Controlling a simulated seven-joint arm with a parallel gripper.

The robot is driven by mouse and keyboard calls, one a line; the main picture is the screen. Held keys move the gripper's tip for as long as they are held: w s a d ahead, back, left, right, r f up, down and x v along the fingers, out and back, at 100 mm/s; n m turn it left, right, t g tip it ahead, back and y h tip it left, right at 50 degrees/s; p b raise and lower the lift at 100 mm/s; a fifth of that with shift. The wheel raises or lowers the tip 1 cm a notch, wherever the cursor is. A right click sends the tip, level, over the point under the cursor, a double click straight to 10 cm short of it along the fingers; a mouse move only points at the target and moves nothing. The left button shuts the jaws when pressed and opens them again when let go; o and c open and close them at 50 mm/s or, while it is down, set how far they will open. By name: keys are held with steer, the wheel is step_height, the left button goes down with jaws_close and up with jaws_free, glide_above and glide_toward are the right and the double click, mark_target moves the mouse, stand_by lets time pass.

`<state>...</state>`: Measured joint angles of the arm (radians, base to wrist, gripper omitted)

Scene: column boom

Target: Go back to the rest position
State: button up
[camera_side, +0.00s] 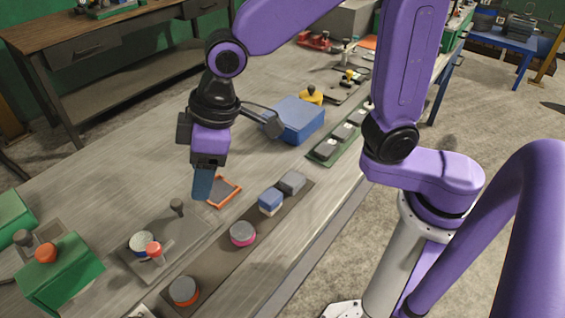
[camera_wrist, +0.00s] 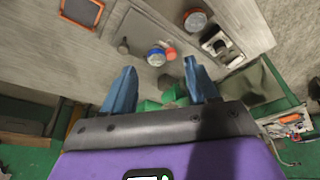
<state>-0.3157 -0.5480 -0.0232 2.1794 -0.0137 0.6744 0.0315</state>
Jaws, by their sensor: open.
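My gripper (camera_side: 203,184) hangs above the workbench (camera_side: 120,190) in the side view, its blue fingers pointing down. In the wrist view my gripper (camera_wrist: 160,85) shows two blue fingers spread apart with nothing between them. The gripper is open and empty. In the side view the fingers stand just left of a small orange-framed tray (camera_side: 236,186), which also shows in the wrist view (camera_wrist: 82,10) at the upper left. From the side view I cannot tell the exact height of the fingertips over the bench.
A grey plate with a knob (camera_side: 177,207) and a red-topped piece (camera_side: 153,249) lies at the front. A dark strip (camera_side: 215,262) carries several round and square parts. Green boxes (camera_side: 75,275) stand at the left, a blue box (camera_side: 297,118) behind. Bare bench lies left of the gripper.

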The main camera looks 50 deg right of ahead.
steer(key=s+d+f+n+g+h, duration=0.1)
steer(key=s+d, duration=0.7)
steer(key=d, duration=0.3)
steer(key=s+d+f+n+g+h, duration=0.1)
steer(key=s+d+n, duration=0.1)
steer(key=s+d, duration=0.7)
steer(key=d, duration=0.3)
steer(key=shift+s+f, duration=0.15)
steer(key=shift+f, duration=0.1)
